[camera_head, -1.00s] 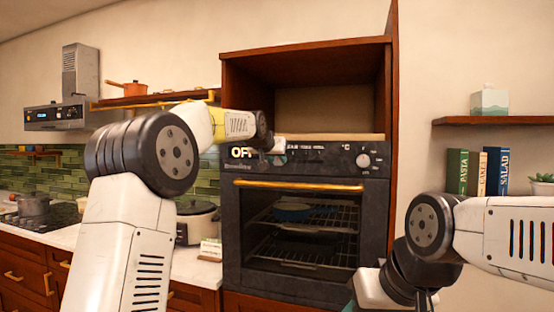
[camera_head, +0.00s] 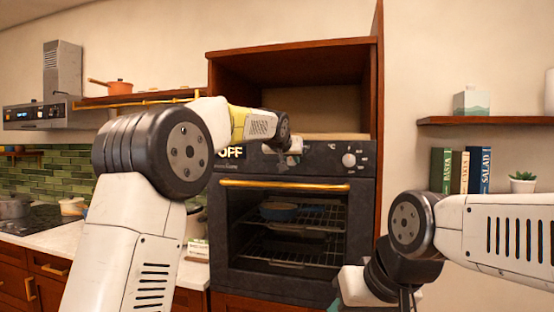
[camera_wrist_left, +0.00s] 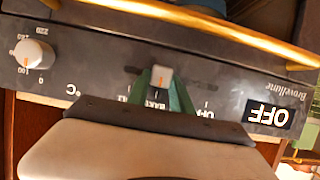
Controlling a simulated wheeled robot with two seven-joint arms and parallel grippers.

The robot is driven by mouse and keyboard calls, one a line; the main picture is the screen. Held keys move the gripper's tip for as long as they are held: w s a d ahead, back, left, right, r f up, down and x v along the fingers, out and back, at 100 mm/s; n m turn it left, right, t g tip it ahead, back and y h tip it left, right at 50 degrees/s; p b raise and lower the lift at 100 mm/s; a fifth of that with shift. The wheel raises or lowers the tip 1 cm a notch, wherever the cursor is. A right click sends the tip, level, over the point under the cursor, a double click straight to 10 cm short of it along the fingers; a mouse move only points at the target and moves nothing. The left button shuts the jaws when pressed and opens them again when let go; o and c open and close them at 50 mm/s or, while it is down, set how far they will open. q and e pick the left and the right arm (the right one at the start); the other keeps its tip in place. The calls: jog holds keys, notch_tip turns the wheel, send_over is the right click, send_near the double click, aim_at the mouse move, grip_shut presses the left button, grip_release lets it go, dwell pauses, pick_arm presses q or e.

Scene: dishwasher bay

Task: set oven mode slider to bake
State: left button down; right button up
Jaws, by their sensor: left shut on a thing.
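The oven mode slider (camera_wrist_left: 161,76) is a small pale knob with an orange mark, on the dark oven control panel (camera_wrist_left: 103,62). The left wrist view shows the panel upside down. My left gripper (camera_wrist_left: 161,84) has its green fingers shut on the slider, one on each side. The slider is at the label that seems to read BAKE (camera_wrist_left: 157,98); nearby labels are partly covered by the fingers. The display (camera_head: 230,152) reads OFF. In the head view my left gripper hides the slider. My right gripper (camera_head: 352,287) is low in front of the oven, its fingers not clear.
A round temperature knob (camera_head: 349,160) is at the panel's right end. Below the panel is a gold oven door handle (camera_head: 284,184). An open wooden cabinet space (camera_head: 312,101) is above the oven. A bookshelf (camera_head: 485,194) is at the right.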

pick_arm(q)
jog(key=c, duration=1.1)
grip_release()
jog(key=v, duration=0.7)
jog(key=shift+s+a+r, duration=0.15)
jog(key=shift+s, duration=0.2)
